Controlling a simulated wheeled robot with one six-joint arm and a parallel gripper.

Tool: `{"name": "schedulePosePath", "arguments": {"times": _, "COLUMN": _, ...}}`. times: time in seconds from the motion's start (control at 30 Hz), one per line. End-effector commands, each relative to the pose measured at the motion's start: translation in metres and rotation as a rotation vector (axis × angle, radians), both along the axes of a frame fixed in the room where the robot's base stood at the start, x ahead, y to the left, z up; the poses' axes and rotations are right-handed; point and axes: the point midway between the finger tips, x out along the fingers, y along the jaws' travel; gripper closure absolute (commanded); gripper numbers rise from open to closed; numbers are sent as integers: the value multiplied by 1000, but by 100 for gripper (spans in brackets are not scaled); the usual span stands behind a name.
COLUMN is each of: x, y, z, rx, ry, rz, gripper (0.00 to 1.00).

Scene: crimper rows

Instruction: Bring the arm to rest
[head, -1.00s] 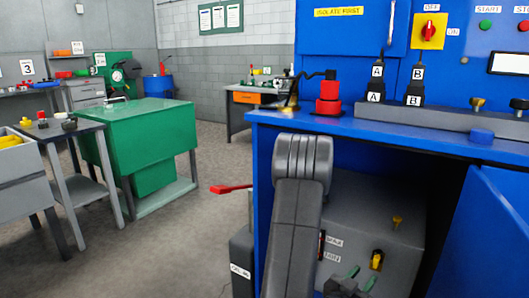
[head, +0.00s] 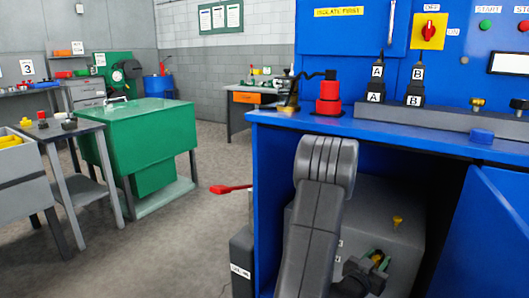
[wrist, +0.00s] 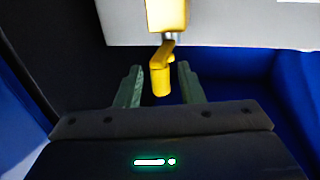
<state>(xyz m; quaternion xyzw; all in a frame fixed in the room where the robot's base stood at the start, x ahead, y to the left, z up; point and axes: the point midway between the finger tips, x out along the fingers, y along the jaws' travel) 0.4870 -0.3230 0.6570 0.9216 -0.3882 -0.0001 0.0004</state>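My gripper (wrist: 161,90) is open, with its two green fingers apart. A yellow lever or handle (wrist: 160,78) hangs between the fingers in the wrist view, with dark gaps on both sides. Above it are a short metal stem and a yellow block (wrist: 166,14) on a pale grey face. In the head view my gripper (head: 378,258) is low inside the open blue cabinet (head: 269,200), at the front of a grey box (head: 415,240). My arm hides part of that box.
The blue cabinet's open door (head: 495,235) stands at right. A small yellow knob (head: 397,221) sticks up from the grey box. A dark grey box (head: 242,262) and red lever (head: 230,189) are left of my arm.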

Motion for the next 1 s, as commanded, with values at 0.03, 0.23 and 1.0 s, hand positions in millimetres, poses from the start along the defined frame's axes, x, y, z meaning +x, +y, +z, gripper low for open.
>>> {"name": "schedulePosePath", "arguments": {"times": 0.03, "x": 4, "y": -2, "z": 4, "rx": 1, "ry": -1, "rz": -13, "gripper": 65}}
{"name": "schedulePosePath", "arguments": {"times": 0.23, "x": 7, "y": 4, "z": 5, "rx": 0, "ry": -1, "rz": -106, "gripper": 65}}
{"name": "schedulePosePath", "arguments": {"times": 1.0, "x": 10, "y": 9, "z": 0, "rx": -1, "ry": -2, "rz": -236, "gripper": 65}}
